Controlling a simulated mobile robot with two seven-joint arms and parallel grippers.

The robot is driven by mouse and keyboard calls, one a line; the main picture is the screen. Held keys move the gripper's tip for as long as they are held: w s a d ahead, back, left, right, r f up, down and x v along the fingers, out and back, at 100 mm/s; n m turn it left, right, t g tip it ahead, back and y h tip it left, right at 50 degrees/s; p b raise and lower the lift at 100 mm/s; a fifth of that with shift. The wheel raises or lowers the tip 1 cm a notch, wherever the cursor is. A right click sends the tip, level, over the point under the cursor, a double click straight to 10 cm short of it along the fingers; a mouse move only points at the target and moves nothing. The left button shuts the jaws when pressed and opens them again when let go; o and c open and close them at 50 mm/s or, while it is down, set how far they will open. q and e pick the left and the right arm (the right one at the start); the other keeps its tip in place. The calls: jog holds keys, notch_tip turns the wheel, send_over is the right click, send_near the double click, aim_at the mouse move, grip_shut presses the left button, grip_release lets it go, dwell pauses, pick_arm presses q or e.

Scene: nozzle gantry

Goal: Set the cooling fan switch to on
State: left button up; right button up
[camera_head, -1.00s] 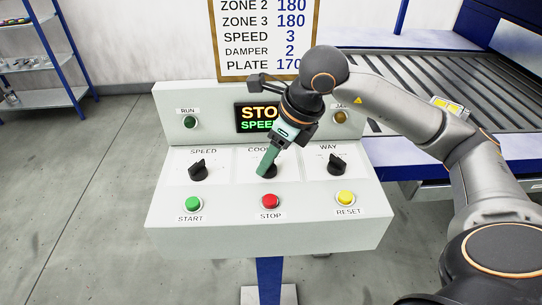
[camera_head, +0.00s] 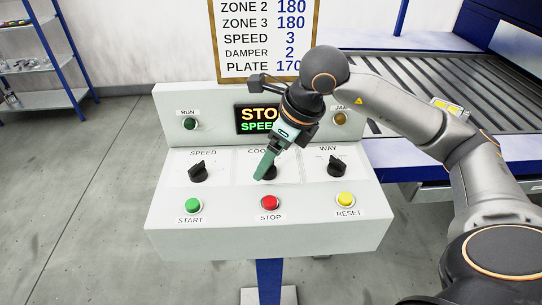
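The cooling fan switch (camera_head: 271,172) is a black rotary knob in the middle of the control panel, under a partly covered label that begins "COO". My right gripper (camera_head: 262,176) comes down from the upper right, with its green fingers at the knob's left side. The fingers and wrist hide much of the knob and its label, so its setting cannot be read. The fingers look close together, but whether they are shut on the knob cannot be told. My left gripper is out of view.
The SPEED knob (camera_head: 198,172) is on the left and the WAY knob (camera_head: 337,167) on the right. Below sit the green START (camera_head: 193,205), red STOP (camera_head: 270,202) and yellow RESET (camera_head: 345,199) buttons. A display (camera_head: 258,119) stands behind, partly covered. A roller conveyor (camera_head: 430,95) lies behind right.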

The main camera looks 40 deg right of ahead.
jog(key=v, duration=1.2)
jog(key=shift+s+p, duration=0.15)
jog(key=shift+p, duration=0.15)
jog(key=shift+d, duration=0.1)
